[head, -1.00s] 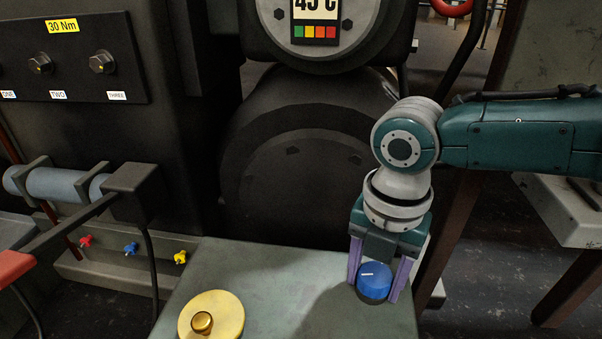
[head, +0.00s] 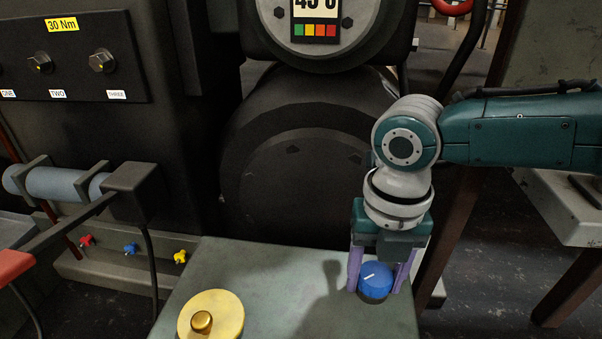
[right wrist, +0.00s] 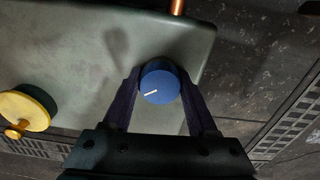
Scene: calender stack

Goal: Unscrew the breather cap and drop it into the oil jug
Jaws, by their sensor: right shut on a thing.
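The blue breather cap (head: 376,279) with a white mark on its top is at the right end of the grey-green housing top (head: 270,285). My right gripper (head: 379,284) reaches down over it, with a purple finger on each side, and is shut on it. In the right wrist view the cap (right wrist: 159,84) sits between the two fingertips (right wrist: 159,88). I do not see the oil jug. My left gripper is not in view.
A yellow disc with a brass knob (head: 211,316) is on the housing top, front left. A dark panel with knobs (head: 75,62) and small red, blue and yellow valves (head: 130,248) are at the left. A copper-coloured rod (right wrist: 178,6) stands at the housing edge in the wrist view.

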